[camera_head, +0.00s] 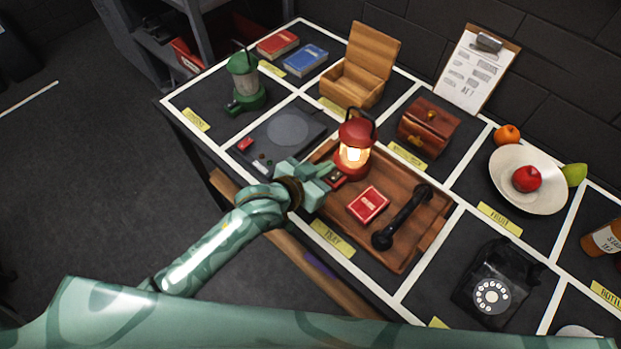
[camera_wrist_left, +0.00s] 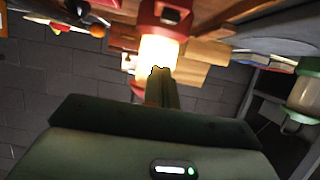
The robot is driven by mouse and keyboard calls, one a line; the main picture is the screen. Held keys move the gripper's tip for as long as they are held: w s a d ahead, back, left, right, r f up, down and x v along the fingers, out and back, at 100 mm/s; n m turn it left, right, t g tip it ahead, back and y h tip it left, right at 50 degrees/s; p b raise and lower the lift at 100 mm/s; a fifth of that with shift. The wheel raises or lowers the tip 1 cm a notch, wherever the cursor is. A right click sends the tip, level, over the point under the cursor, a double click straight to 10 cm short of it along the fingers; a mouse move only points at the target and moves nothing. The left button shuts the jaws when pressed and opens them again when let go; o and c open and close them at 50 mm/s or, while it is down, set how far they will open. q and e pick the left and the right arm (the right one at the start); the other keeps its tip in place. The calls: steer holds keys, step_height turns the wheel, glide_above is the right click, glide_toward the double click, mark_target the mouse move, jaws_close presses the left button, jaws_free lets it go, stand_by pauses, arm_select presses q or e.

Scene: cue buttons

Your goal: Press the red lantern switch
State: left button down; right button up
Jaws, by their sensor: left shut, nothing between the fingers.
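The red lantern (camera_head: 355,147) stands upright in the wooden tray (camera_head: 398,255), and its lamp glows. Its switch (camera_head: 336,179) is a small dark-red block at the front of its base, in the head view. My left gripper (camera_head: 326,172) is shut and empty, with its fingertips right at the switch; I cannot tell whether they touch it. In the left wrist view the glowing red lantern (camera_wrist_left: 160,42) is just beyond the shut fingers (camera_wrist_left: 160,85), and its switch cannot be made out. My right gripper is not in view.
A red box (camera_head: 367,204) and a black handset (camera_head: 402,217) lie in the tray. A green lantern (camera_head: 245,82) stands at the back left. A wooden chest (camera_head: 428,127), an open wooden box (camera_head: 354,79), a fruit bowl (camera_head: 526,196) and a black telephone (camera_head: 497,282) stand around it.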

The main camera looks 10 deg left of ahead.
mark_target(330, 180)
arm_select(q)
steer(key=shift+b+x, duration=0.3)
steer(key=shift+x, duration=0.85)
steer(key=f, duration=0.1)
steer(key=f+b, duration=0.1)
steer(key=shift+s+a+f, duration=0.2)
steer(key=shift+s+f, duration=0.1)
steer(key=shift+f, duration=0.1)
steer(key=shift+s+a+f, duration=0.1)
steer(key=shift+f, duration=0.45)
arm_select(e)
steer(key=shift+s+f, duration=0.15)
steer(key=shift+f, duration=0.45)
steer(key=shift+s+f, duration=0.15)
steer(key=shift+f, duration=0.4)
